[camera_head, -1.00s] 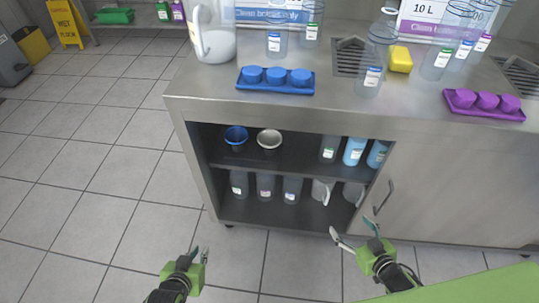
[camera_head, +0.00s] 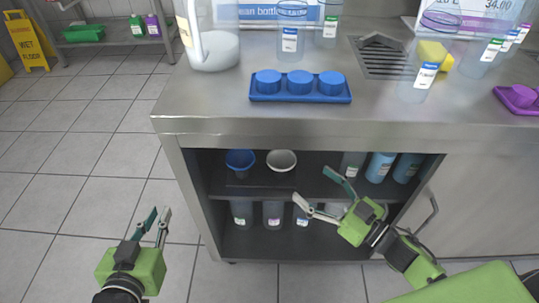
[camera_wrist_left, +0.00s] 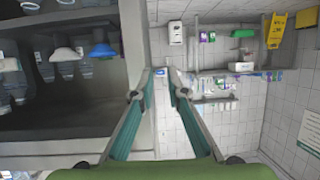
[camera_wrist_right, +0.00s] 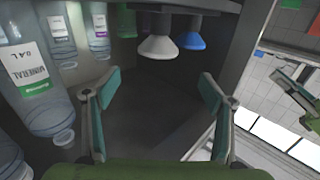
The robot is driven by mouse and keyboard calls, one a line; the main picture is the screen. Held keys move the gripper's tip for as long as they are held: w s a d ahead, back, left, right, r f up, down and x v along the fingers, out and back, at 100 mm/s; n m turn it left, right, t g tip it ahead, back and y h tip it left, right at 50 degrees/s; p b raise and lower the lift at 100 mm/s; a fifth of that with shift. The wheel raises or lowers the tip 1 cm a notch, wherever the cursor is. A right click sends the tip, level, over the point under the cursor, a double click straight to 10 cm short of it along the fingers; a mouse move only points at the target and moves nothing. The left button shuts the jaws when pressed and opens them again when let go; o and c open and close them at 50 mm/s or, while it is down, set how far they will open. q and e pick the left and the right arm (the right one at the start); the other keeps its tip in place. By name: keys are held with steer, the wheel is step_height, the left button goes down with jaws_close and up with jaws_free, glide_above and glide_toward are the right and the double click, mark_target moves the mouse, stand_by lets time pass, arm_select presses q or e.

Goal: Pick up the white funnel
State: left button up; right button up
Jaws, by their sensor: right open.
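The white funnel (camera_head: 281,160) stands on the upper shelf inside the open cabinet, right of a blue funnel (camera_head: 240,162). In the right wrist view the white funnel (camera_wrist_right: 158,45) is ahead, beyond the open fingers and apart from them. My right gripper (camera_head: 311,183) is open and empty at the cabinet opening, to the right of and in front of the white funnel. My left gripper (camera_head: 161,213) is empty, out left of the cabinet over the floor, with a narrow gap between its fingertips. The white funnel (camera_wrist_left: 66,54) also shows in the left wrist view.
Blue bottles (camera_head: 380,166) stand at the right of the upper shelf, and a large labelled bottle (camera_wrist_right: 35,85) is close left in the right wrist view. Several bottles fill the lower shelf. The countertop (camera_head: 220,115) overhangs the opening.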

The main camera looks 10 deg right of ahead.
steer(key=b, duration=0.1)
glide_toward(273, 153)
steer(key=shift+w+a+r, duration=0.2)
steer(key=shift+w, duration=0.05)
steer(key=shift+w+a, duration=0.25)
steer(key=shift+w, duration=0.15)
steer(key=b+x, duration=0.2)
steer(key=x, duration=0.3)
steer(key=shift+w+d+f, duration=0.1)
steer(key=shift+w+f, duration=0.1)
arm_select(q)
step_height(273, 153, up, 16)
steer(key=d+t+h, duration=0.2)
steer(key=t+h, duration=0.1)
steer(key=t, duration=0.5)
steer(key=shift+d+r+t, duration=0.25)
steer(key=shift+t, duration=0.05)
arm_select(e)
steer(key=c, duration=0.9)
